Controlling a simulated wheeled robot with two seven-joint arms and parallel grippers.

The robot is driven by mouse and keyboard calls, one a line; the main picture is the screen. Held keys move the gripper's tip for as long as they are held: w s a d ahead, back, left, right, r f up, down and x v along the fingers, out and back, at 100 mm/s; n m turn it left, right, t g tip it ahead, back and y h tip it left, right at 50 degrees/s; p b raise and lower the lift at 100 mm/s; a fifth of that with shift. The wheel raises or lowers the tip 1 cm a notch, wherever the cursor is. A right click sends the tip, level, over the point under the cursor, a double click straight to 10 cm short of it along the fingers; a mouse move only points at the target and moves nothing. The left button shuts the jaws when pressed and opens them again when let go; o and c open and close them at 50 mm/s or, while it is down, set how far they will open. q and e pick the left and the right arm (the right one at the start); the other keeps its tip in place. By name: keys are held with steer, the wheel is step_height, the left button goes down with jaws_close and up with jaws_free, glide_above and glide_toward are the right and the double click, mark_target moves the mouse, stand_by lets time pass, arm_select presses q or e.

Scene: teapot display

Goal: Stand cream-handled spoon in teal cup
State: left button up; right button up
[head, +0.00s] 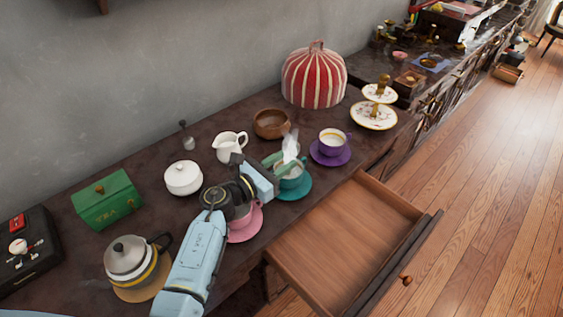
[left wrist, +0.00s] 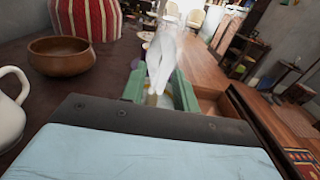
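The teal cup (head: 290,182) stands on its teal saucer (head: 296,192), right of the table's middle. My left gripper (head: 281,164) is at the cup's top in the head view and hides part of its rim. In the left wrist view, its two green fingers (left wrist: 160,92) stand apart. A small cream piece (left wrist: 152,98), perhaps the spoon's handle, shows between them near the left finger. A whitish upright shape (head: 290,146) rises above the cup, also in the left wrist view (left wrist: 162,60). I cannot tell whether it is steam or part of the spoon. My right gripper is out of view.
A purple cup (head: 333,141) stands to the right, and a pink saucer (head: 246,228) is partly under my left arm. A white jug (head: 228,146) and wooden bowl (head: 271,124) stand behind. An open, empty drawer (head: 345,235) juts out in front.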

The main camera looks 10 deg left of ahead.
arm_select(q)
step_height(320, 180, up, 10)
steer(key=p, duration=0.4)
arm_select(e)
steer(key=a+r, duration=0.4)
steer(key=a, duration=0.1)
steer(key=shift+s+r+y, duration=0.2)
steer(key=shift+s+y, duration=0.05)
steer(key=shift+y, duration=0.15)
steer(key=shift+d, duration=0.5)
